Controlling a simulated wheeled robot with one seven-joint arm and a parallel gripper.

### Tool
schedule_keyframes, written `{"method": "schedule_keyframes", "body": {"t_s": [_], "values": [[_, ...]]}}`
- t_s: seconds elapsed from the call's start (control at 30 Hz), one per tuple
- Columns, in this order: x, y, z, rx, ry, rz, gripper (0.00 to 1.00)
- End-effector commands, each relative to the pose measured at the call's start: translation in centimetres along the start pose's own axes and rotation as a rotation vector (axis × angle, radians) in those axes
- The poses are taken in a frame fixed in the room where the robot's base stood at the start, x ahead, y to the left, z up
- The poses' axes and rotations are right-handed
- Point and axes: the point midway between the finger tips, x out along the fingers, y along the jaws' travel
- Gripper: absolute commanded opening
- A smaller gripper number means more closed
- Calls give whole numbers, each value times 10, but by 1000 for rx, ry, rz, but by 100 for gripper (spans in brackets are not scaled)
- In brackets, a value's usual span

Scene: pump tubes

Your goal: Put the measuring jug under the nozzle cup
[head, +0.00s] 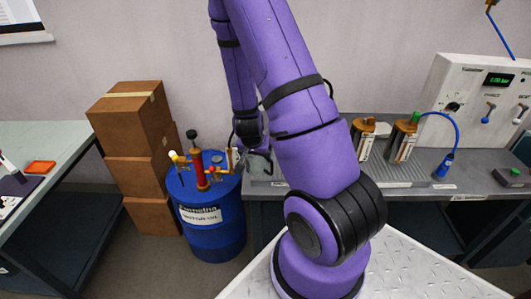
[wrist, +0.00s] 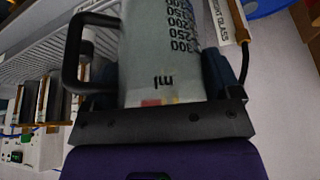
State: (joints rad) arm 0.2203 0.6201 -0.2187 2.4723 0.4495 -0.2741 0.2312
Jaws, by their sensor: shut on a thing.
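The measuring jug (wrist: 160,50) fills the middle of the wrist view. It is clear to grey, with dark ml figures that appear upside down, and a black handle (wrist: 70,60) on its left. My gripper (wrist: 157,78) is shut around the jug, one dark finger on each side. In the head view my gripper (head: 250,150) is partly hidden by my arm, close to the right side of the blue drum. A greyish piece there looks like the jug (head: 261,166). I cannot tell which part is the nozzle cup.
The blue drum (head: 211,232) stands between stacked boxes (head: 131,121) and a grey bench (head: 408,186). The bench holds two labelled cylinders (head: 405,140), a blue nozzle (head: 445,164) on a hose, and a control panel (head: 468,90). Bare floor lies before the drum.

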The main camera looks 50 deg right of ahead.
Motion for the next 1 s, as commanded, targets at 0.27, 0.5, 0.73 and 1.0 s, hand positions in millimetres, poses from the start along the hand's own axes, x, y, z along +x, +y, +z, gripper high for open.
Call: {"method": "schedule_keyframes", "body": {"t_s": [0.27, 0.5, 0.73, 1.0], "values": [[47, 0, -39, -1, 1, 0, 59], [61, 0, -51, -3, 0, -1, 59], [82, 0, -65, -2, -1, 0, 59], [94, -1, -70, -4, -1, -1, 59]]}}
